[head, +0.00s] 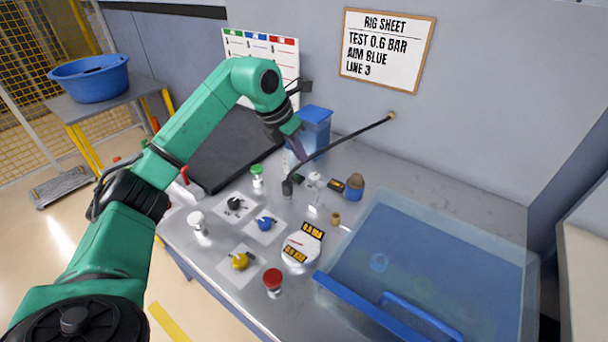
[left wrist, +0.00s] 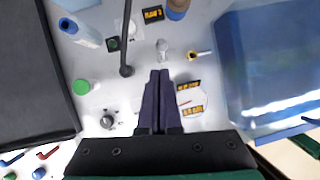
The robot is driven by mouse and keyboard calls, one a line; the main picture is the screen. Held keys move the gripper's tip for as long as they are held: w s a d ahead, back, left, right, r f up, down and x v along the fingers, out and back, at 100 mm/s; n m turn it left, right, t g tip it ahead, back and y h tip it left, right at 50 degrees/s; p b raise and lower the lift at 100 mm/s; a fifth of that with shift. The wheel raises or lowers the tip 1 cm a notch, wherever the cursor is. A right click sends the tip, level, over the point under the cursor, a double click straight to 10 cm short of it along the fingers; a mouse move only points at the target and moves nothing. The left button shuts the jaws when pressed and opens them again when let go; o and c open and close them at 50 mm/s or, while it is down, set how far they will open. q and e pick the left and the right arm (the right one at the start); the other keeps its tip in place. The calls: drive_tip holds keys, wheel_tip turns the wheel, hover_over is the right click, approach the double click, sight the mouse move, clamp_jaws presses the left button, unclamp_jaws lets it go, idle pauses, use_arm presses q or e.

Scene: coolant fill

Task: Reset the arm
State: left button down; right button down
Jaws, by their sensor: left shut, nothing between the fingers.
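My left arm is green and reaches in from the left in the head view, bent over the bench. My left gripper (head: 298,150) hangs above the back of the bench, near a blue-lidded bin (head: 314,122). In the left wrist view its dark fingers (left wrist: 158,76) lie together with nothing between them. Below them are a round white gauge (left wrist: 190,104) with yellow-on-black labels and a small grey fitting (left wrist: 163,46). The fingers appear to be above these, apart from them. My right gripper is not in view.
A black bent hose (head: 340,142) rises from the bench close to the gripper. Black, blue (head: 264,223) and yellow (head: 240,261) knobs sit on white plates. Red (head: 272,278), green and white caps stand around. A clear blue tank (head: 440,250) fills the right. A dark panel (head: 235,150) lies left.

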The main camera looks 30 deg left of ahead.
use_arm(q)
drive_tip(key=shift+v, duration=0.9)
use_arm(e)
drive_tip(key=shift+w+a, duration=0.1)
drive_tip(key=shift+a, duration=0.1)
